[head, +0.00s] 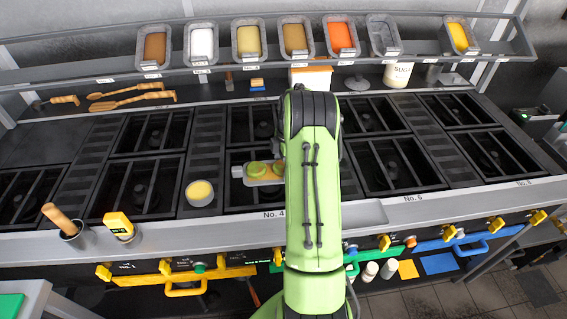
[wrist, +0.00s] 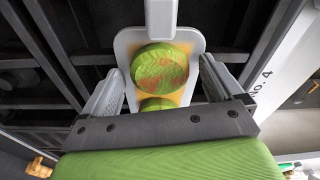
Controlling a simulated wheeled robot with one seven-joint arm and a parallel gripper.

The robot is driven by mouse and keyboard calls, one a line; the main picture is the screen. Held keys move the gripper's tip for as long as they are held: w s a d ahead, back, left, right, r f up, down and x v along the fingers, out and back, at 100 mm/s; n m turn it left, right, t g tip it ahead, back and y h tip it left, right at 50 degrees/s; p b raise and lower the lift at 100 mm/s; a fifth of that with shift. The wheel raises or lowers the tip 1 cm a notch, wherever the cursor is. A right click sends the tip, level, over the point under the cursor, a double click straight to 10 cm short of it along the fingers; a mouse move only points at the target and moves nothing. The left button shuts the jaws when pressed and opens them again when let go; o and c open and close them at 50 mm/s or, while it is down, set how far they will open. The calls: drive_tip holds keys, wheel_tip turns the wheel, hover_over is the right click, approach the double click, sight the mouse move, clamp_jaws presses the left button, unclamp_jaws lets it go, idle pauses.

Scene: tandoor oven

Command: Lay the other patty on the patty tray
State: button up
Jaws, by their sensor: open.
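The patty tray (wrist: 128,45) is a light grey plate with a handle at the top of the wrist view and an orange-yellow smear on it. One green patty with reddish-brown patches (wrist: 160,68) lies on it. A second green patty (wrist: 157,104) lies below, partly hidden by my gripper's crossbar. My gripper (wrist: 160,84) is open above the tray, its fingers on either side, with nothing held between them. In the head view the tray (head: 262,181) is on the No. 4 station with greenish patties (head: 258,169); my arm hides the gripper and the tray's right part.
A small pot with yellow contents (head: 200,191) stands left of the tray. Cups (head: 119,230) stand at the front left edge. A rack of ingredient bins (head: 249,40) runs along the back. Dark slatted burner wells (head: 405,165) surround the tray.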

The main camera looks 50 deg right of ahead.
wheel_tip(320, 180, up, 12)
drive_tip(key=d+p, duration=0.1)
drive_tip(key=p, duration=0.1)
drive_tip(key=a+r+m, duration=0.2)
drive_tip(key=a+r, duration=0.6)
drive_tip(key=a, duration=0.2)
drive_tip(key=s+a+r+m+t+h, duration=0.1)
drive_tip(key=s+a+r+m+t, duration=0.25)
drive_tip(key=a, duration=0.55)
drive_tip(key=s+a+r+m+h, duration=0.1)
drive_tip(key=s+a+r+m, duration=0.25)
drive_tip(key=s+a, duration=0.5)
drive_tip(key=s+a+f+m+t, duration=0.1)
drive_tip(key=s+a+f+m, duration=0.2)
drive_tip(key=s+a, duration=0.2)
drive_tip(key=s, duration=0.3)
drive_tip(key=shift+a+y, duration=0.4)
